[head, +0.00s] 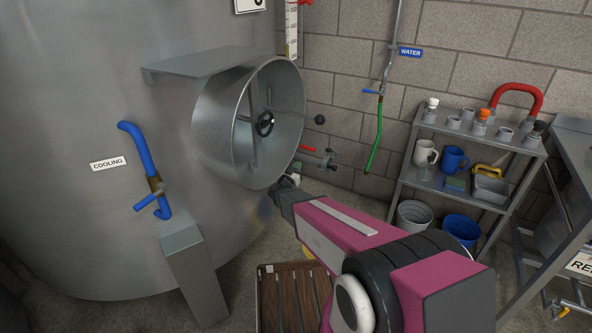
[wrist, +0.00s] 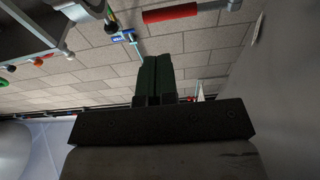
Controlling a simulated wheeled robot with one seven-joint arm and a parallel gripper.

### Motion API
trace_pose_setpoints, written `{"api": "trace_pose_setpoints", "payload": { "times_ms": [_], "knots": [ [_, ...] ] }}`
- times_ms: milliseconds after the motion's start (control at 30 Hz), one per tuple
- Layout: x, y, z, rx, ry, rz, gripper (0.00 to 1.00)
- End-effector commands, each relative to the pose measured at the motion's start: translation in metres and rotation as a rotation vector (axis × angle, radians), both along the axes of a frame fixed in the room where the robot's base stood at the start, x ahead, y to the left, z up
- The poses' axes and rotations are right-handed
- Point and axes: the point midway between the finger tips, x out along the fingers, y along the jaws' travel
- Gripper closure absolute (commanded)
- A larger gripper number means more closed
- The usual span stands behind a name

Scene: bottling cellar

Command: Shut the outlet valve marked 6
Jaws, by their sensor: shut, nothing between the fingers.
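A valve (head: 325,160) with a red lever (head: 306,149) sits behind and right of the tank's round steel opening in the head view. No number on it can be read, so I cannot tell that it is the one marked 6. A red lever-like bar with a grey end shows large at the top of the wrist view (wrist: 185,13), probably the same lever. My gripper (head: 284,183) is below the opening's lower rim, partly hidden by my arm. In the wrist view its dark fingers (wrist: 155,80) are together and empty, apart from the red bar.
The steel tank (head: 70,200) fills the left, with a blue cooling valve (head: 150,190) and a round opening (head: 205,115). A shelf rack (head: 440,185) with cups and bottles stands at the right. A water tap with a green hose (head: 375,140) hangs on the wall. A slatted wooden crate (head: 264,305) is below.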

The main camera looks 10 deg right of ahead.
Motion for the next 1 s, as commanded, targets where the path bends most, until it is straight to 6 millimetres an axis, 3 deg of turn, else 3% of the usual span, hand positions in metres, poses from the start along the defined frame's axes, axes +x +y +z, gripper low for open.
{"api": "trace_pose_setpoints", "payload": {
  "times_ms": [200,500,1000],
  "knots": [
    [0.036,-0.024,0.008,0.0,-0.001,-0.002,1.0],
    [0.07,-0.05,0.016,0.0,0.0,-0.001,1.0],
    [0.078,-0.057,0.019,0.001,0.001,0.0,1.0]
  ]
}}
